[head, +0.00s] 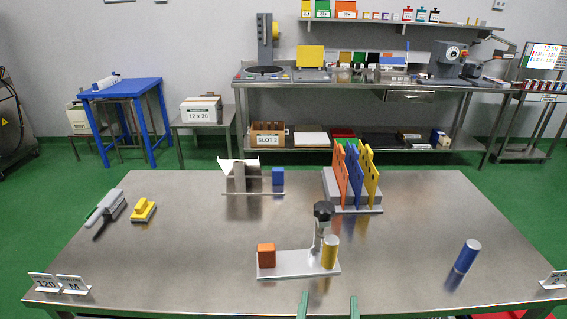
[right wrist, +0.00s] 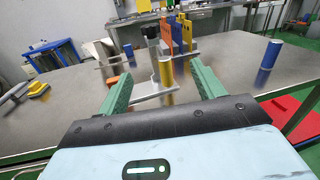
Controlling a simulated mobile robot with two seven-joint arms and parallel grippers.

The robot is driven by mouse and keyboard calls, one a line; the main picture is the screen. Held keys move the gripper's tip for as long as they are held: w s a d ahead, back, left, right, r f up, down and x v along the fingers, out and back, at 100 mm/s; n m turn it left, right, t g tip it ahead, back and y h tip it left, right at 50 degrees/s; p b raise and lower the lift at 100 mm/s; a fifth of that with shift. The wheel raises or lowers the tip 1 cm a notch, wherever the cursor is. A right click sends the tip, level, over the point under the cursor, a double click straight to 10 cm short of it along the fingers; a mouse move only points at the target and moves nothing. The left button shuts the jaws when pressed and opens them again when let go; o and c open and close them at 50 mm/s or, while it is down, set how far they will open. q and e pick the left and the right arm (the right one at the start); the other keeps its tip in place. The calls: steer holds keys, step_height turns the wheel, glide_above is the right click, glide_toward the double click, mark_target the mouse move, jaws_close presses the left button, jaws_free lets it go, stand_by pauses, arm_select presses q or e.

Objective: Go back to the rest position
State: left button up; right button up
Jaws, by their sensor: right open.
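My right gripper (head: 328,305) shows as two green fingertips at the bottom edge of the head view, at the table's front edge. In the right wrist view its green fingers (right wrist: 157,92) are spread apart with nothing held between them. Beyond them, apart from the fingers, a fixture plate (head: 300,264) carries an orange block (head: 266,255), a yellow cylinder (head: 330,252) and a dark-knobbed post (head: 322,212). My left gripper is not in either view.
The front left is mostly clear.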

steer(key=d+f+n, duration=0.3)
steer(key=d+f, duration=0.1)
steer(key=d, duration=0.7)
step_height(320, 180, down, 11)
steer(key=s+d+m+g+y, duration=0.1)
steer(key=s+d+m+g, duration=0.1)
steer(key=m+g, duration=0.3)
steer(key=s+d+f+m+g+y, duration=0.1)
steer(key=s+d+f+m+g, duration=0.1)
steer(key=s+d+f+m, duration=0.4)
steer(key=s+d+f+m+g+y, duration=0.15)
steer(key=s+f+m, duration=0.25)
steer(key=s+m, duration=0.55)
steer(key=s+d+f+m+g+y, duration=0.2)
steer(key=s+d+f+m, duration=0.3)
steer(key=m, duration=0.5)
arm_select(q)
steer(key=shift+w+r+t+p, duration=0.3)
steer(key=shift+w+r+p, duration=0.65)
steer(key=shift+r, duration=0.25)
arm_select(e)
steer(key=a+r+m+t, duration=0.1)
steer(key=a+m, duration=0.4)
steer(key=a, duration=0.7)
steer(key=shift+w+a+r, duration=0.35)
steer(key=shift+a+r, duration=0.05)
steer(key=shift+r, duration=0.3)
steer(key=shift+t, duration=0.25)
